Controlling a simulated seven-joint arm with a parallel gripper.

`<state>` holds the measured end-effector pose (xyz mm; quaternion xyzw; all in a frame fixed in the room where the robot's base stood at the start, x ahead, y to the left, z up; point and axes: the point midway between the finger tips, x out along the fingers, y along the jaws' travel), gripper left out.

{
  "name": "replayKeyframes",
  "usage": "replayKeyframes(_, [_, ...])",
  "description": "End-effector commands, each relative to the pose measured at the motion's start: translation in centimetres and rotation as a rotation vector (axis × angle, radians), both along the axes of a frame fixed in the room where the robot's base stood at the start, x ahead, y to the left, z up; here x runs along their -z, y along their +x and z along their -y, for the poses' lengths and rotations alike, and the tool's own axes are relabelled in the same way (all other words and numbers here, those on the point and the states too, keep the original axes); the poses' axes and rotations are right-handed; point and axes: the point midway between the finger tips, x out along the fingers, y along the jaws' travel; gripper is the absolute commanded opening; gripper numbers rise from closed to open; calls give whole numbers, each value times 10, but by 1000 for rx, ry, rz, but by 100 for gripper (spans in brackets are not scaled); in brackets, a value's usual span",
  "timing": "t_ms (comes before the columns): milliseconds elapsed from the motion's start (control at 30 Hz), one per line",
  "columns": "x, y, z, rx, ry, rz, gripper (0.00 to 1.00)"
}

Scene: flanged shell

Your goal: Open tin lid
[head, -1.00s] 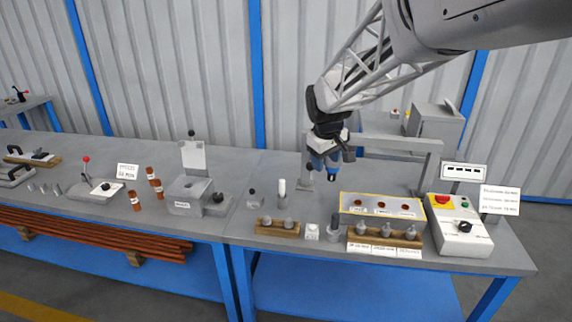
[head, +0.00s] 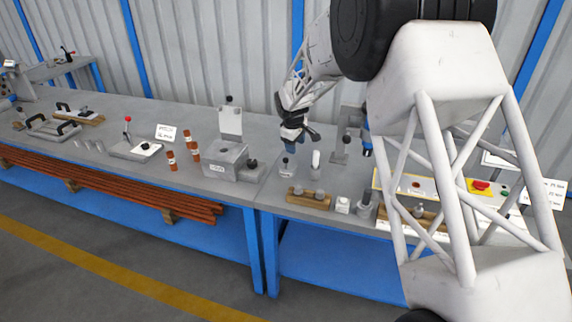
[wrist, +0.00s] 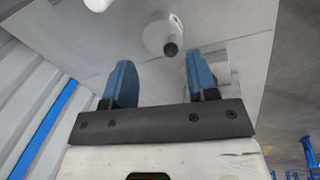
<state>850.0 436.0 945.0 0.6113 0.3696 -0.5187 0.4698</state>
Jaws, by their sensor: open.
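No thing is clearly marked as the tin. A small round pale grey piece with a dark knob (head: 286,167) stands on the bench below my gripper (head: 290,148). A round pale piece with a dark knob (wrist: 160,36) also shows in the wrist view, just beyond the fingertips; it looks like the same one. My gripper (wrist: 159,62) has its two blue fingers spread, with nothing between them.
A white upright cylinder (head: 316,160) stands close to the right of the knobbed piece. A wooden block with grey pegs (head: 308,198) lies in front. Orange-brown cylinders (head: 171,160) stand to the left. My arm covers much of the yellow-edged panel (head: 405,184) and controls at right.

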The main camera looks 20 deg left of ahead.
Motion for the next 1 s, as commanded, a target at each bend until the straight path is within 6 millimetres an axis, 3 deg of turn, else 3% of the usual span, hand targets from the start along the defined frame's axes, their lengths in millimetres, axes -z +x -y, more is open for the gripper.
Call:
replayKeyframes(100, [23, 7, -24, -47, -11, -3, 53])
replayKeyframes(300, [42, 13, -45, -90, -19, -4, 53])
replayKeyframes(767, [45, 13, -48, -95, -20, -4, 53])
replayKeyframes(1000, [56, 15, -47, -95, -21, -4, 53])
